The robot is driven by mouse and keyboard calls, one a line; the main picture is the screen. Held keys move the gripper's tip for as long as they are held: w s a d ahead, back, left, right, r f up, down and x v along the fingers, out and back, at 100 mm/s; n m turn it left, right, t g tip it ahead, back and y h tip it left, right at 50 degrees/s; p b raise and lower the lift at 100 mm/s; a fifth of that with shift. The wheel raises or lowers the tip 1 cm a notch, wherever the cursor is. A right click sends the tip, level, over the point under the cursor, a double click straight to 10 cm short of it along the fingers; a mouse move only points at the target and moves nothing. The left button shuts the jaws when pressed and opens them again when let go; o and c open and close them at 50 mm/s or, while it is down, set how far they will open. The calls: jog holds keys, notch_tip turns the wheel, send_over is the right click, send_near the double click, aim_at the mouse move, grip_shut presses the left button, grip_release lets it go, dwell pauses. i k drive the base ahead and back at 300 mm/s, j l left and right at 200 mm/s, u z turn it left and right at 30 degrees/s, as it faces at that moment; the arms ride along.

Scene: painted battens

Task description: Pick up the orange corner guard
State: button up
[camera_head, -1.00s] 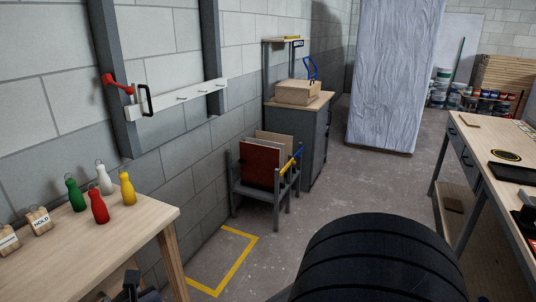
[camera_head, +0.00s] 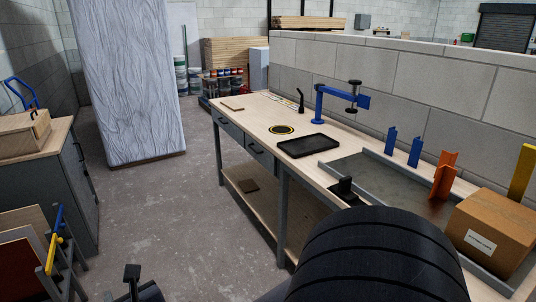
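The orange corner guard (camera_head: 445,177) stands upright on the grey tray-like surface of the long workbench at the right. It has an angled profile, and its lower end is near a cardboard box (camera_head: 492,232). Two blue upright pieces (camera_head: 403,147) stand behind it to the left, and a yellow one (camera_head: 521,172) stands to its right behind the box. A small dark part at the bottom left seems to be the end of my gripper (camera_head: 132,280), far from the guard. Its fingers cannot be made out clearly.
The workbench (camera_head: 262,112) also holds a black tray (camera_head: 308,146), a blue clamp-like stand (camera_head: 319,103) and a black-and-yellow disc (camera_head: 281,129). A block wall runs behind it. A tall wrapped panel (camera_head: 130,80) and a grey cabinet (camera_head: 45,190) stand left. Floor between is clear.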

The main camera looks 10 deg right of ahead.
aim_at(446, 175)
jog(key=i+z, duration=0.15)
jog(key=z, duration=0.3)
jog(key=i+z, duration=0.15)
jog(key=z, duration=0.3)
jog(key=i+j+z, duration=0.1)
jog(key=z, duration=0.35)
jog(key=i+j+z, duration=0.1)
jog(key=z, duration=0.4)
jog(key=i+j+z, duration=0.15)
jog(key=z, duration=0.25)
jog(key=i+j+z, duration=0.2)
jog(key=z, duration=0.2)
jog(key=i+j+z, duration=0.1)
jog(key=z, duration=0.3)
jog(key=j+z, duration=0.35)
jog(key=i+j, duration=0.05)
